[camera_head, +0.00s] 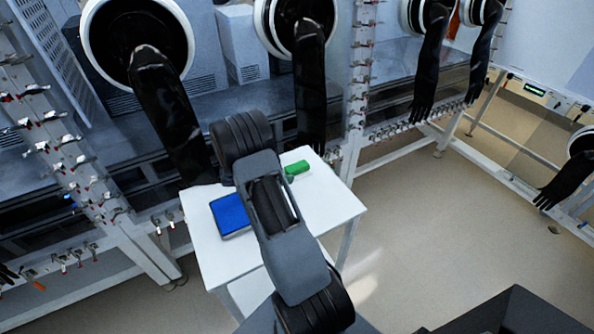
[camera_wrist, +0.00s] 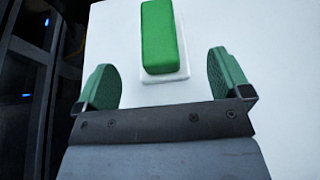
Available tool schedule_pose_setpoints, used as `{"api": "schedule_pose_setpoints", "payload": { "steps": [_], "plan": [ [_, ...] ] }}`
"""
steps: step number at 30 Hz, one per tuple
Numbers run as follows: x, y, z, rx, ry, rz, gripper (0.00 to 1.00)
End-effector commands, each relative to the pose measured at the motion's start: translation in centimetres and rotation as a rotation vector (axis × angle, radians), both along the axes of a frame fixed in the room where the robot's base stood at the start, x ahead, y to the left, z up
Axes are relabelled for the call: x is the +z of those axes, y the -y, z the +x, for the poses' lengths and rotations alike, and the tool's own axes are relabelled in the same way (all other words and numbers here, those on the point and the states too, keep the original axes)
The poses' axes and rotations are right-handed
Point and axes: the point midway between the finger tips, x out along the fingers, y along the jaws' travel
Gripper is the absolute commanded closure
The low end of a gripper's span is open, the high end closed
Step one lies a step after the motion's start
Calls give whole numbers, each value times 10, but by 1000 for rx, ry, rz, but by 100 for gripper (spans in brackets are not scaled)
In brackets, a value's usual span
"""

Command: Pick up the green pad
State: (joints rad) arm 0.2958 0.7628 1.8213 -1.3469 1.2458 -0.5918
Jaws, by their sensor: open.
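The green pad (camera_head: 297,168) lies on the white table (camera_head: 335,205) near its far edge, just right of my arm in the head view. In the wrist view the green pad (camera_wrist: 159,37) is an upright-running block on a thin white base, with its top end near the frame's upper edge. My gripper (camera_wrist: 164,84) is open, its two green fingers apart. The pad is ahead of the fingertips and roughly centred between them. Nothing is between the fingers. In the head view my arm hides the gripper's fingers and part of the table.
A blue flat item (camera_head: 230,214) lies on the table left of my arm. Black glovebox gloves (camera_head: 168,115) hang from round ports behind the table, one close to its back left. A second glove (camera_head: 309,90) hangs near the pad.

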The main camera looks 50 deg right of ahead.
Motion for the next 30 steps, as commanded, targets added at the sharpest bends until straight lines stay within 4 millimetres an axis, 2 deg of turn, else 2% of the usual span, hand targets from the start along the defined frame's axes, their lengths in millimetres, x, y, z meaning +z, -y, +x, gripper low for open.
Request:
{"api": "schedule_pose_setpoints", "payload": {
  "steps": [10,21,30],
  "plan": [
    [-17,37,-12,-4,-1,1,4],
    [-21,44,-14,-1,0,1,4],
    [-21,43,-14,-1,0,0,33]
  ]
}}
